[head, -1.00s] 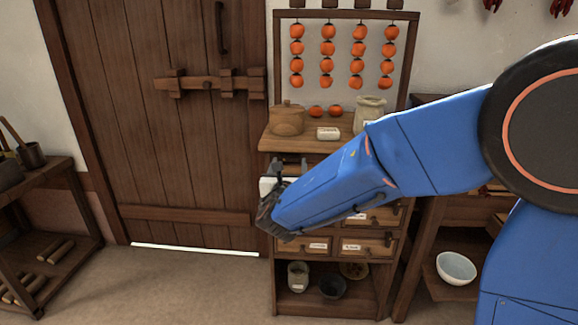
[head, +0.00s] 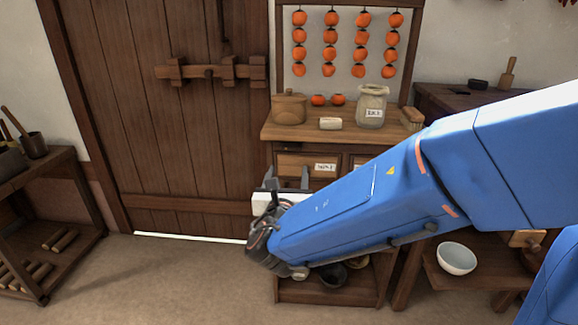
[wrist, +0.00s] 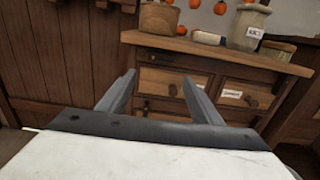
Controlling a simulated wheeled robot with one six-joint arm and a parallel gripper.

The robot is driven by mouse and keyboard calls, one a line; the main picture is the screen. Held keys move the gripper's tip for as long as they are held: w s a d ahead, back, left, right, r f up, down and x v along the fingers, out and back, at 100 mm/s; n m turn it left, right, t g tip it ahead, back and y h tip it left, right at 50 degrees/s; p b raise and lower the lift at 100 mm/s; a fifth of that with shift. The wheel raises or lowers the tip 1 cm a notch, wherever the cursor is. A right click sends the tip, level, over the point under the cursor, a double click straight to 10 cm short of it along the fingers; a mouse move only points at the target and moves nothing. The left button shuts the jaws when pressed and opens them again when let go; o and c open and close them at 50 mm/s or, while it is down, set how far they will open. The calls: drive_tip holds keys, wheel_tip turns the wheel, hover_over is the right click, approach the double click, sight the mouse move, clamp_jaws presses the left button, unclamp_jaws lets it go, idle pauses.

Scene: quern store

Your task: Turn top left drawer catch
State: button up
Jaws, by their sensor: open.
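The top left drawer (head: 292,161) of the wooden cabinet has a pale front and a white label (head: 325,167). It also shows in the wrist view (wrist: 156,77), partly between my fingers. A small dark fitting (wrist: 172,90) is on its front; I cannot tell whether it is the catch or a knob. My gripper (head: 287,176) is in front of the cabinet's left side, at about that drawer's lower edge in the head view. In the wrist view my gripper (wrist: 160,78) is open, with nothing between its fingers. My arm hides the lower drawers in the head view.
Persimmons hang above. A barred wooden door (head: 170,120) is to the left. A white bowl (head: 456,258) sits low at right.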

drive_tip(key=shift+s+a, duration=0.1)
drive_tip(key=shift+s, duration=2.6)
drive_tip(key=d+f+m+g+h, duration=0.1)
drive_tip(key=d+m+g+h, duration=0.4)
drive_tip(key=d, duration=0.7)
drive_tip(key=d+f+m+g+h, duration=0.1)
drive_tip(key=d+f+m+h, duration=0.1)
drive_tip(key=d+m, duration=0.7)
drive_tip(key=s+d+f+m+g, duration=0.4)
drive_tip(key=s+d+m+g, duration=0.2)
drive_tip(key=s+d, duration=0.5)
drive_tip(key=s+d+f+m+g+y, duration=0.1)
drive_tip(key=s+m+y, duration=0.6)
drive_tip(key=m, duration=0.8)
drive_tip(key=s, duration=0.3)
drive_tip(key=shift+s+f+m+y, duration=0.2)
drive_tip(key=shift+s+m+y, duration=0.1)
drive_tip(key=shift+s+m, duration=0.1)
